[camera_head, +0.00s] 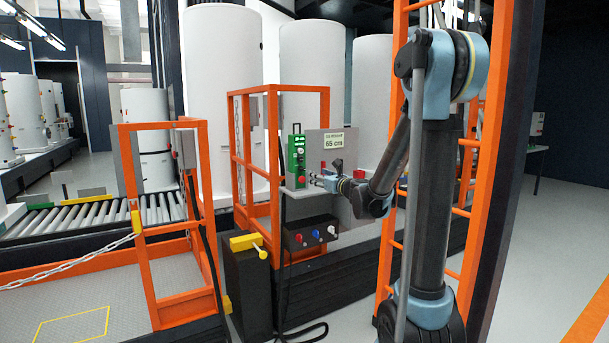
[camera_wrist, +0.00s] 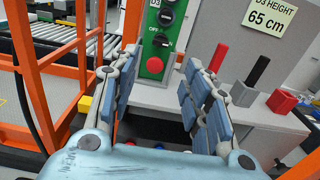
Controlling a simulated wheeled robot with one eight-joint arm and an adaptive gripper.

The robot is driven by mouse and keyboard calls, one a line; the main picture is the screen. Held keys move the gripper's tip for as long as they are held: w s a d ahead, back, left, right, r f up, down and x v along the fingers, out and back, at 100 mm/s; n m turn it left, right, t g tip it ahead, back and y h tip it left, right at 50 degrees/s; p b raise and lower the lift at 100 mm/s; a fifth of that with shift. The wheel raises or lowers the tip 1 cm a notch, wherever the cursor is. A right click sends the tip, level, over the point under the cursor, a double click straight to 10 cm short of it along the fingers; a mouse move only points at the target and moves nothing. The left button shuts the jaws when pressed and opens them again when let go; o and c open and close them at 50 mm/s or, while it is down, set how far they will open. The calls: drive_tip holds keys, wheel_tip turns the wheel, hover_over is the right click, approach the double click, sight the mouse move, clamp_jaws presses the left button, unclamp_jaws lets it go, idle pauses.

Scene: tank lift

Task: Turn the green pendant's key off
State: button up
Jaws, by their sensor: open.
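The green pendant (camera_head: 296,160) is an upright box on a grey shelf in the head view. In the wrist view the green pendant (camera_wrist: 149,70) stands straight ahead, beyond the fingers. Its face carries several black controls in a column. A dark switch (camera_wrist: 160,40) sits between ON and OFF labels; its exact turn is hard to read. My gripper (camera_wrist: 160,60) is open and empty, with one finger to each side of the pendant's lower part in view. In the head view my gripper (camera_head: 317,180) is just right of the pendant.
A grey panel with a 65 cm sign (camera_wrist: 269,18) stands right of the pendant. An orange rail frame (camera_wrist: 32,80) is at left. A black box with coloured knobs (camera_head: 310,237) is below.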

sight(301, 169)
drive_tip(key=x, duration=1.1)
drive_tip(key=shift+w+a, duration=0.15)
clamp_jaws()
